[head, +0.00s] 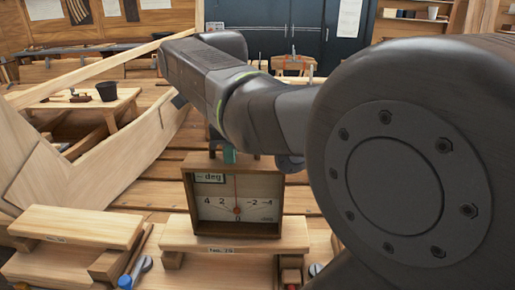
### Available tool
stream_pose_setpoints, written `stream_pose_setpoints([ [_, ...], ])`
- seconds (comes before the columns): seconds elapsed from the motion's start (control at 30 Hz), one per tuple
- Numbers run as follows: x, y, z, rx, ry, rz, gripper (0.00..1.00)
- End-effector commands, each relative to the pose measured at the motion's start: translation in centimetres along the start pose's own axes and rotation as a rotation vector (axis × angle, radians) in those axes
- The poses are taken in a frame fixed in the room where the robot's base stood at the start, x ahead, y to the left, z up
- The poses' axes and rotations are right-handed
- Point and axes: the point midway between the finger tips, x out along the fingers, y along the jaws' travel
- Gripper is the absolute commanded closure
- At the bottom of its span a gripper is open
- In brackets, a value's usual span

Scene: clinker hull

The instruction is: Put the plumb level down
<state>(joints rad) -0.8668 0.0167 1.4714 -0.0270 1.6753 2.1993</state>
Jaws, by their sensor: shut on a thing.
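The plumb level (235,222) is a wooden box with a pale dial face, a "deg" label and a thin red pointer near 0. It is upright in the middle of the head view. My gripper (229,153) is at the top of the level and shut on it; my arm hides most of the gripper. A low wooden bench (183,233) with a number label is below the level in the picture. The level's lower edge overlaps the bench top; I cannot tell if they touch.
Another low bench (80,225) stands at left, with a blue-capped tool (125,281) between the two. A curved plank hull (140,135) rises at left. Behind it a small table (85,103) holds a black pot (107,91). My arm blocks the right side.

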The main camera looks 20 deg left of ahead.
Motion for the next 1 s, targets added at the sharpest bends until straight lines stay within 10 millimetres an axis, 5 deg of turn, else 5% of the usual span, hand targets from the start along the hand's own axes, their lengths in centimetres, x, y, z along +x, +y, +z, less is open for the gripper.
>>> stream_pose_setpoints([
  [0.3,0.3,0.0,0.0,0.000,-0.001,-0.001,1.00],
  [0.33,0.3,0.0,0.0,0.000,-0.001,-0.001,0.82],
  [0.43,0.2,0.0,0.0,0.000,0.000,-0.001,0.66],
  [0.8,-0.4,-0.1,0.0,0.000,-0.001,-0.001,0.66],
  [1.0,-3.6,-0.1,0.1,0.000,-0.003,-0.004,0.66],
])
